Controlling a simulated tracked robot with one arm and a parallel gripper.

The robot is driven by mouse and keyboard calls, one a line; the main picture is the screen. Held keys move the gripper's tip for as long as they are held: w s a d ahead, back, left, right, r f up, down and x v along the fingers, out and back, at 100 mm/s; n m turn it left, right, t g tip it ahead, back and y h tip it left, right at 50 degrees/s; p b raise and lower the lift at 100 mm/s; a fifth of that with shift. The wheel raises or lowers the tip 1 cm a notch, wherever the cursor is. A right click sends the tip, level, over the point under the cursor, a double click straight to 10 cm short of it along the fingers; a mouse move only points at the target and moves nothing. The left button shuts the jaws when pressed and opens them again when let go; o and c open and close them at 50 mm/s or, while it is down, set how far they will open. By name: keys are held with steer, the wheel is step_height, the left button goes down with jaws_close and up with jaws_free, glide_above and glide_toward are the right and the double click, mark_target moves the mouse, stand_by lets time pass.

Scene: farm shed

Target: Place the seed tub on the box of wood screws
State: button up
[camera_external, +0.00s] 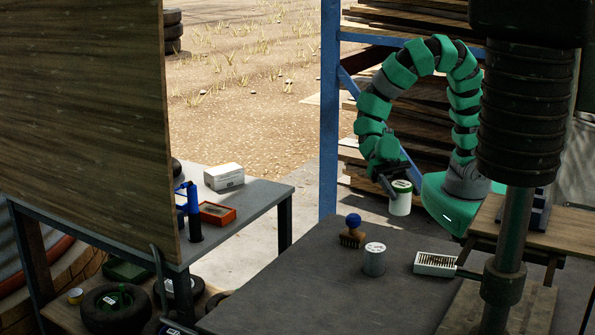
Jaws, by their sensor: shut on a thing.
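My gripper (393,186) is shut on a white tub with a green rim (400,203), which looks like the seed tub. It holds the tub upright, above and beyond the far edge of the dark table (310,285). Which thing is the box of wood screws cannot be read for sure. A closed white carton (224,177) and a flat orange-red box (217,213) lie on the grey bench (262,198) at the left. The tub is well to the right of both, touching neither.
On the dark table stand a brush with a blue knob (352,230), a grey tin with a pale lid (374,261) and a white slotted tray (435,263). A blue tool (190,210) stands by the orange-red box. A wooden panel (85,110) rises at the left. The table's near-left part is clear.

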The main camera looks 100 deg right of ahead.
steer(key=w+d+r+m+t+h+p, duration=0.15)
steer(key=w+d+r+m+t, duration=0.25)
steer(key=w+d, duration=0.45)
steer(key=w+d+r+m+t+p, duration=0.3)
steer(key=w+d+m+t, duration=0.15)
steer(key=w, duration=0.65)
steer(key=w+d+m+t+h+p, duration=0.2)
steer(key=w+d+m+t+h, duration=0.15)
steer(key=d, duration=0.85)
steer(key=w+d+m+t+h+p, duration=0.2)
steer(key=w+d+m+h, duration=0.15)
steer(key=d, duration=0.75)
glide_above(222, 168)
steer(key=shift+h, duration=0.35)
steer(key=shift+a+f, duration=0.15)
steer(key=shift+f, duration=2.6)
steer(key=shift+f, duration=0.1)
steer(key=o, duration=1.1)
steer(key=shift+c, duration=0.2)
